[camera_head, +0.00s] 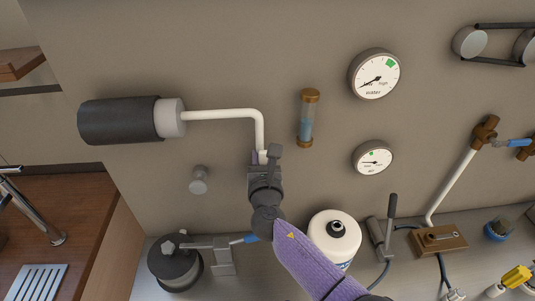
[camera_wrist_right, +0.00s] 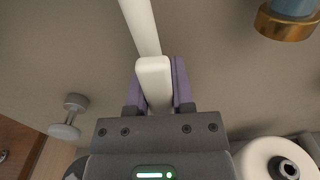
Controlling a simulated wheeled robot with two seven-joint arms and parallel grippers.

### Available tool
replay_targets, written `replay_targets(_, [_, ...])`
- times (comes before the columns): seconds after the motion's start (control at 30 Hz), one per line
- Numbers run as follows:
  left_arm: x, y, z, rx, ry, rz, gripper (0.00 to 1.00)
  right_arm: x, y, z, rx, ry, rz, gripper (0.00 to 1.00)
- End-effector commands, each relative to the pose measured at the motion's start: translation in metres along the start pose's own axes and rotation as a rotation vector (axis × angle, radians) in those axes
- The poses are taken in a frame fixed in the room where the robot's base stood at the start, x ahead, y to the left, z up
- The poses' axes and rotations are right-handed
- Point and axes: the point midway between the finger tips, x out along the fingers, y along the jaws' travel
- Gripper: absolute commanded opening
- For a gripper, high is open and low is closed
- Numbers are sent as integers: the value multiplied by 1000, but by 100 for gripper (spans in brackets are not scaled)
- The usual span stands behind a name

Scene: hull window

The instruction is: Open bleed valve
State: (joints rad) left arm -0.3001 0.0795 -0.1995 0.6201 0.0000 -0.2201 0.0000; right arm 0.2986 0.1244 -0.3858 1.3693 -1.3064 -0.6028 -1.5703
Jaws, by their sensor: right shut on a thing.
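A white bent pipe (camera_head: 222,114) runs right from a dark cylinder with a grey collar (camera_head: 130,120) on the wall, then turns down. My right gripper (camera_head: 262,157) is at the lower end of this pipe. In the right wrist view its purple fingers (camera_wrist_right: 157,85) are shut on the pipe's squared white end (camera_wrist_right: 154,75), one on each side. The fingers partly hide that end. No part is clearly marked as the bleed valve. A blue-handled lever (camera_head: 519,142) sits on brown fittings at the far right. My left gripper is not in view.
A grey wall knob (camera_head: 198,180) is left of my right gripper. A sight glass (camera_head: 307,118) and two gauges (camera_head: 375,75) are to the right. Below stand a white canister (camera_head: 334,232), a dark round pot (camera_head: 175,262) and a grey lever (camera_head: 391,208).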

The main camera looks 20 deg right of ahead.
Motion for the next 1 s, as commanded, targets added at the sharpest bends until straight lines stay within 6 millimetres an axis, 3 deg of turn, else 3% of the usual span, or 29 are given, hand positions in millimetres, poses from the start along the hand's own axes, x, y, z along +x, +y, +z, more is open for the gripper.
replay_targets(0.7, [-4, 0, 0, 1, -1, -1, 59, 0, 5, -1, -71, 2, 1, 0])
replay_targets(0.73, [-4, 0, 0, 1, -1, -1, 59, 0, 5, -1, -71, 2, 1, 31])
replay_targets(0.8, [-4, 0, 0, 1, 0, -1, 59, 0, 5, -1, -70, 2, 1, 46])
replay_targets(0.9, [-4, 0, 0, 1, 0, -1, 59, 0, 5, -1, -70, 1, 1, 65])
replay_targets(1.0, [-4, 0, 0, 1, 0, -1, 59, 0, 5, -1, -69, 1, 1, 65])
